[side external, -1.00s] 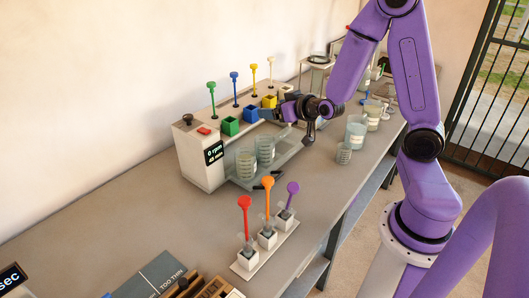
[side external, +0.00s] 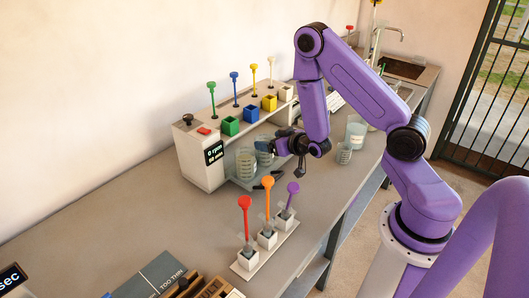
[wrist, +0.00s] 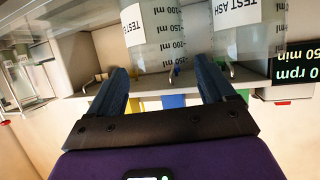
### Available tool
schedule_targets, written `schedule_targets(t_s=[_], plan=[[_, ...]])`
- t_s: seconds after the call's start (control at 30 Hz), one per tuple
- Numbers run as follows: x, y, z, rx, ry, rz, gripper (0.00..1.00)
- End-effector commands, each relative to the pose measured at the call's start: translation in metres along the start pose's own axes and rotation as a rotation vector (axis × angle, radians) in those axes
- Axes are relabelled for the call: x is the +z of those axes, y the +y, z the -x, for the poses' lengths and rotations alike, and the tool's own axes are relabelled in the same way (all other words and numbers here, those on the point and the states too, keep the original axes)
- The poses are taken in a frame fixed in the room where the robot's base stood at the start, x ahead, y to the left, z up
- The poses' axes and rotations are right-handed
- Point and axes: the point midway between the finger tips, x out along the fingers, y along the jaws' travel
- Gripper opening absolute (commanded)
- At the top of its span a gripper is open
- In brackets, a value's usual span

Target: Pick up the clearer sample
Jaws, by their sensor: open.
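Two glass beakers with pale contents stand in the jar-test machine (side external: 197,160): the left beaker (side external: 245,163) near the display and the right beaker (side external: 264,158) beside it. In the inverted wrist view the right beaker (wrist: 165,35) is labelled "TEST" and the left beaker (wrist: 245,30) "TEST ASH" or similar. I cannot tell which is clearer. My gripper (side external: 268,146) is at the right beaker, partly hiding it. In the wrist view my gripper (wrist: 160,75) has its fingers apart, with the right beaker beyond and between them. Contact is not visible.
Red, orange and purple plungers stand in a white rack (side external: 266,250) in front. A small beaker (side external: 344,154) and a larger beaker (side external: 356,132) stand right.

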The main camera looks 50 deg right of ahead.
Motion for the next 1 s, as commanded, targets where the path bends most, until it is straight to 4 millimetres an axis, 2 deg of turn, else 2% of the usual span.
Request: schedule_targets(t_s=[0.17, 0.5, 0.87, 1.0], plan=[[0.000, 0.000, -0.007, 0.000, -0.001, 0.001, 0.83], [0.000, 0.001, -0.050, 0.001, 0.001, 0.001, 0.83], [0.000, 0.000, -0.056, 0.000, -0.001, 0.002, 0.83], [0.000, 0.000, -0.056, 0.000, -0.001, 0.002, 0.37]])
